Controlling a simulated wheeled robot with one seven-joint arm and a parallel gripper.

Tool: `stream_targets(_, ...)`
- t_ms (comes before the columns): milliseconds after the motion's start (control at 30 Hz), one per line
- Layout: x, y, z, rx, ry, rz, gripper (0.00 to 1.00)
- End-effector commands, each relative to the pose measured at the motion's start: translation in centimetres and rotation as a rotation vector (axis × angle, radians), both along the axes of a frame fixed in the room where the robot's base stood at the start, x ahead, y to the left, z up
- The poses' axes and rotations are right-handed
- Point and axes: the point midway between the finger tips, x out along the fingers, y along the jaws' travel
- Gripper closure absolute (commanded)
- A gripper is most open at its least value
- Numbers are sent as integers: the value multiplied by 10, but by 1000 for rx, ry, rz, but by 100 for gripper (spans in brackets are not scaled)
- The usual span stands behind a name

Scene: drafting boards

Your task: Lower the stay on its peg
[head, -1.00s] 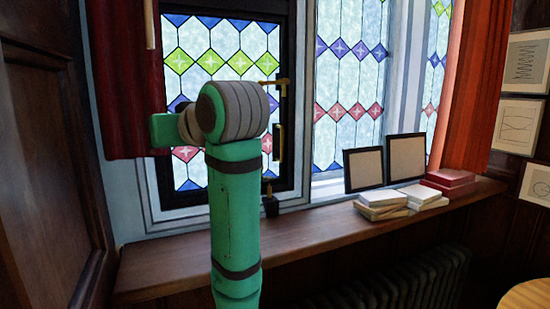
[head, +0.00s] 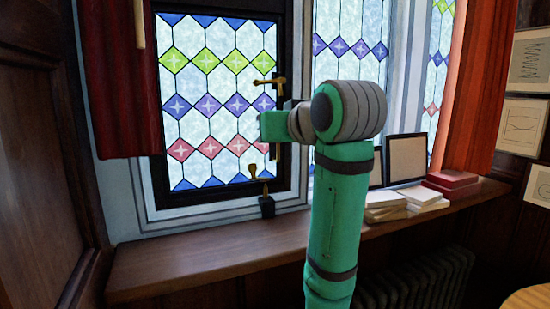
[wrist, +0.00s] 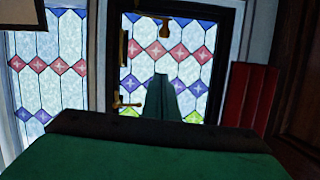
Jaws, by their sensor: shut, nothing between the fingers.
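The casement window (head: 290,185) has a dark frame and coloured diamond panes. A small brass fitting, seemingly the stay (head: 253,171), shows low at its right side. Below it a dark block with a thin brass upright, perhaps the peg (head: 267,206), stands at the sill. I cannot tell whether stay and peg touch. A brass piece (wrist: 165,28) also hangs at the top of the upside-down wrist view. My green gripper (head: 272,126) is above and right of these, in front of the window's right edge. Its fingers (wrist: 163,78) are shut and empty, apart from the brass.
A brass handle (head: 270,83) and an upright brass bar (head: 277,150) are on the window's right side. Frames (head: 407,158), pale books (head: 385,205) and red boxes (head: 452,180) stand right on the sill (head: 190,266). The left sill is clear. A red curtain (head: 118,90) hangs left.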

Motion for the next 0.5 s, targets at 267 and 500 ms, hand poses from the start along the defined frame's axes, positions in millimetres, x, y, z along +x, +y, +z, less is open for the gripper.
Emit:
stream_targets(267, 0, 3, 0, 0, 0, 4, 100)
stream_targets(500, 5, 5, -2, 0, 1, 5, 100)
